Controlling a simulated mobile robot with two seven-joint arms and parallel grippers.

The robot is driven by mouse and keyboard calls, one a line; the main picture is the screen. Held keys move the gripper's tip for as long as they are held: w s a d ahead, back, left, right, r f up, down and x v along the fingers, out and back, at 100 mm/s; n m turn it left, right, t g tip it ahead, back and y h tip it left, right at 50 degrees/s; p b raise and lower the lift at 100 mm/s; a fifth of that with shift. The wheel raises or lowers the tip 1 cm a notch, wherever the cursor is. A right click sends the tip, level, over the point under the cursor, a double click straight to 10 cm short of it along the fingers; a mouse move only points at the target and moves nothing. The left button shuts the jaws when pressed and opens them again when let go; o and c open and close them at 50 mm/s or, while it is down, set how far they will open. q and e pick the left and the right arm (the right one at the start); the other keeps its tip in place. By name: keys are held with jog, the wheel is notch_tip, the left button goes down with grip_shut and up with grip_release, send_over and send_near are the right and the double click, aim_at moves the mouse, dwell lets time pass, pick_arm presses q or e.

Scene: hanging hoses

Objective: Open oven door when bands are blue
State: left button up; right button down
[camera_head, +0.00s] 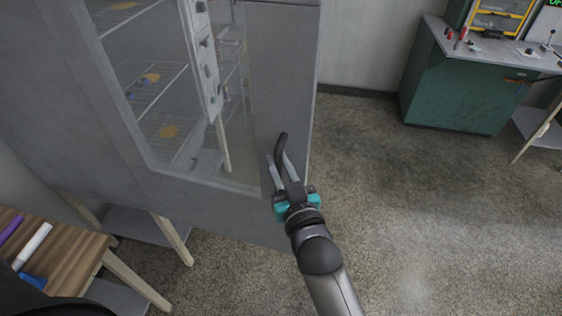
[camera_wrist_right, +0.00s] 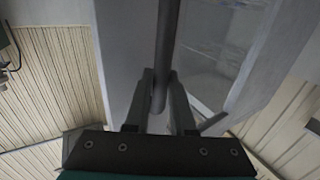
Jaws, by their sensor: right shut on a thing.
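The oven door (camera_head: 200,205) is a grey panel with a large window, filling the upper left of the head view. In the right wrist view the handle (camera_wrist_right: 167,45) runs down between the two fingers of the right gripper (camera_wrist_right: 160,95). My left gripper is not in view.
A wooden-topped table (camera_head: 62,262) with a purple and a white marker-like item stands at lower left. A green cabinet (camera_head: 455,95) with a worktop stands at the upper right. The speckled floor (camera_head: 420,220) between is clear.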

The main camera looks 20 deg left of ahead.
jog(key=shift+a, duration=0.1)
jog(key=c, duration=0.8)
grip_release()
jog(key=shift+o, duration=0.2)
jog(key=shift+s+d, duration=0.4)
jog(key=shift+s, duration=0.05)
jog(key=v, duration=1.4)
jog(key=shift+b, duration=0.4)
